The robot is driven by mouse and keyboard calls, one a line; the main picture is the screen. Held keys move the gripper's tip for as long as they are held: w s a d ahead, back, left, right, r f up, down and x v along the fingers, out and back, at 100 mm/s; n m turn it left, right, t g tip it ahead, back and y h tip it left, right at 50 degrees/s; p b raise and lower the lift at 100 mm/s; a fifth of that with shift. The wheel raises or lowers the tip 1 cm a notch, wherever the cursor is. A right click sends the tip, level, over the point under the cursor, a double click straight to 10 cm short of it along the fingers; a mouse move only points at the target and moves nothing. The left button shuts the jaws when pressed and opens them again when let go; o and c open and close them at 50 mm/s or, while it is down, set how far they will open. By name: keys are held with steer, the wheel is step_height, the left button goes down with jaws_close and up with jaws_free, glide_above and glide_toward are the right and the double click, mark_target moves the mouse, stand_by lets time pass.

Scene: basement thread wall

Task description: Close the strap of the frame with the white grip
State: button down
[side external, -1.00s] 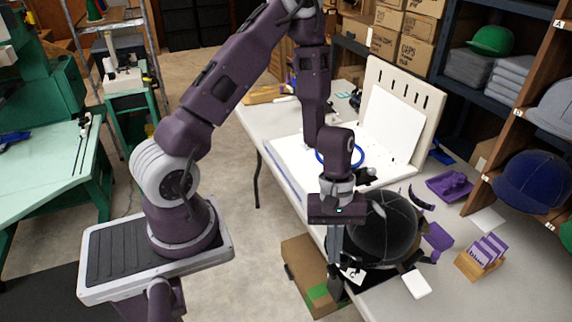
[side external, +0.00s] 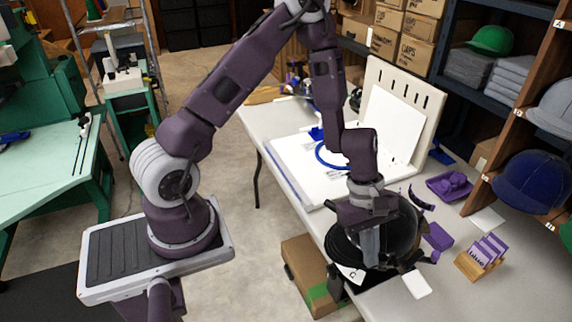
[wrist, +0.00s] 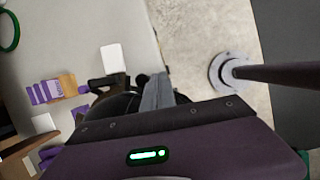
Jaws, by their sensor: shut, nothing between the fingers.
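A dark cap (side external: 405,238) sits in a black round frame (side external: 345,250) at the near edge of the pale table. A white piece with a dark mark (side external: 352,274) shows low on the frame's left side; I cannot tell if it is the white grip. The strap is not clear, being dark and partly behind my gripper. My gripper (side external: 370,262) is shut and empty, fingers pointing down in front of the cap's left part. I cannot tell if they touch it. In the wrist view, the shut fingers (wrist: 157,88) overlap the dark frame parts (wrist: 115,90).
A blue ring (side external: 328,156) lies on a white board behind. Right of the frame are a purple tray (side external: 450,187), a purple block (side external: 437,237), a wooden card holder (side external: 480,260) and a white card (side external: 417,284). A cardboard box (side external: 305,268) stands below the table edge.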

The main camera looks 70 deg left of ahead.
stand_by(0.3)
steer(key=s+a+r+m+t+y, duration=0.1)
steer(key=s+a+r+m, duration=0.1)
steer(key=s+r+m, duration=0.3)
steer(key=s+a+r+m+t+y, duration=0.1)
steer(key=s+r+m, duration=0.5)
steer(key=r, duration=0.7)
steer(key=s+a+r+m+t+y, duration=0.2)
steer(key=s+a+r+m, duration=0.3)
steer(key=r, duration=0.4)
steer(key=s+m+t, duration=0.1)
steer(key=s, duration=0.1)
steer(key=shift+s+a, duration=0.25)
steer(key=shift+s, duration=0.1)
